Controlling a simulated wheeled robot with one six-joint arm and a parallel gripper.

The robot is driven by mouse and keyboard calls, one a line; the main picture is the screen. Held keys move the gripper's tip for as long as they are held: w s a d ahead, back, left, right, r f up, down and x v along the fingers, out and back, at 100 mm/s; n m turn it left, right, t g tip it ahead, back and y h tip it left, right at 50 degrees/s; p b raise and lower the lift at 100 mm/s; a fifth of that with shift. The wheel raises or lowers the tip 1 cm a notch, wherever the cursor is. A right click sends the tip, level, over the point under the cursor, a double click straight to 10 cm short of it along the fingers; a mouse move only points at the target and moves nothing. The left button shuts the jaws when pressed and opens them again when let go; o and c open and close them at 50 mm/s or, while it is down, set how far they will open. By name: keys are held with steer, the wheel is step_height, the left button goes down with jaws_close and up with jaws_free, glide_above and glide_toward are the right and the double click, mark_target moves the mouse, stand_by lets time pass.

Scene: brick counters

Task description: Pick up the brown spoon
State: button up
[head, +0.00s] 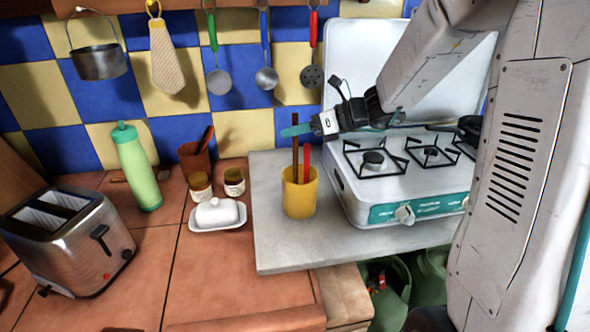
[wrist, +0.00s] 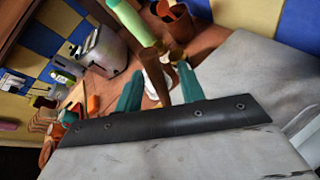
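The brown spoon (head: 295,160) stands upright in a yellow cup (head: 300,199), beside a red utensil (head: 306,166). The cup stands on the grey counter, left of the stove. My gripper (head: 297,130) is level with the upper part of the spoon and points left. Its teal finger overlaps the spoon in the head view. In the wrist view my gripper's (wrist: 159,87) two teal fingers are apart, so it is open. Brown shapes show between and beyond the fingers there; I cannot tell which is the spoon, or whether a finger touches it.
The stove (head: 398,190) stands right of the cup. On the tiled counter are a white butter dish (head: 218,215), two jars, a brown cup (head: 196,163), a green bottle (head: 138,168) and a toaster (head: 70,240). Utensils hang on the wall above. The grey counter's front is clear.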

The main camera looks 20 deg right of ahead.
steer(key=shift+x, duration=1.2)
jaws_close()
